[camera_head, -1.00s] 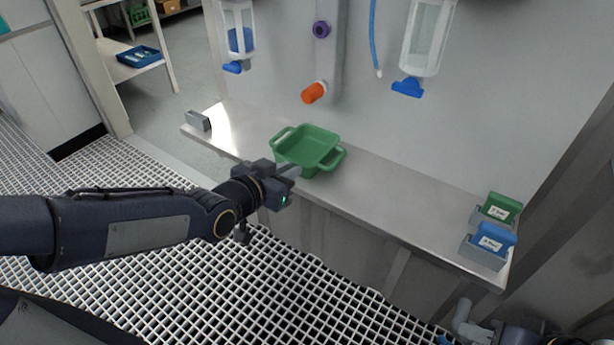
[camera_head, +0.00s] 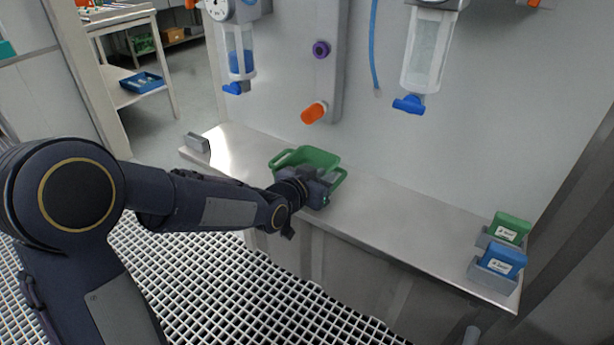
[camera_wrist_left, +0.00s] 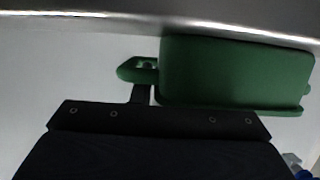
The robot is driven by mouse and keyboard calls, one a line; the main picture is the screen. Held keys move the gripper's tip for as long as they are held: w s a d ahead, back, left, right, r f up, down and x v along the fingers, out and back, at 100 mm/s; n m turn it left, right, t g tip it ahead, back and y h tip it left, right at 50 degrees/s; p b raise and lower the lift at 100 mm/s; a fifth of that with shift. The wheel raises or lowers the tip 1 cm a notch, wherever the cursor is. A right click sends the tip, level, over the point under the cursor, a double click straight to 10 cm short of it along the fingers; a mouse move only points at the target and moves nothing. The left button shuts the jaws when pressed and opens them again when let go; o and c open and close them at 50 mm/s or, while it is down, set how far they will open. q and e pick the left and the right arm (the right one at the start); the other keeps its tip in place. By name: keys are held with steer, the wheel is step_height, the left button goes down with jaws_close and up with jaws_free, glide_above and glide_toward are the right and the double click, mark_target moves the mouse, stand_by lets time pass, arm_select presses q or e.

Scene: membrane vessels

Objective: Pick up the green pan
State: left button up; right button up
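The green pan (camera_head: 308,158) is a rectangular tub with handles, on the steel counter (camera_head: 400,212) against the wall. My left gripper (camera_head: 322,184) is at the pan's near side and covers part of it in the head view. In the left wrist view the pan (camera_wrist_left: 235,72) fills the upper right, with one handle (camera_wrist_left: 136,71) at its left. A dark finger (camera_wrist_left: 141,93) reaches up to this handle. The other finger is not clearly seen, so I cannot tell whether the gripper is open or shut. My right gripper is not clearly visible.
A small grey block (camera_head: 197,143) lies at the counter's left end. A green box (camera_head: 509,228) and a blue box (camera_head: 502,260) sit in grey holders at its right end. An orange knob (camera_head: 313,113) sticks out above the pan. The counter's middle is clear.

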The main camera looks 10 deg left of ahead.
arm_select(q)
steer(key=shift+w, duration=0.2)
jaws_close()
steer(key=shift+r, duration=0.15)
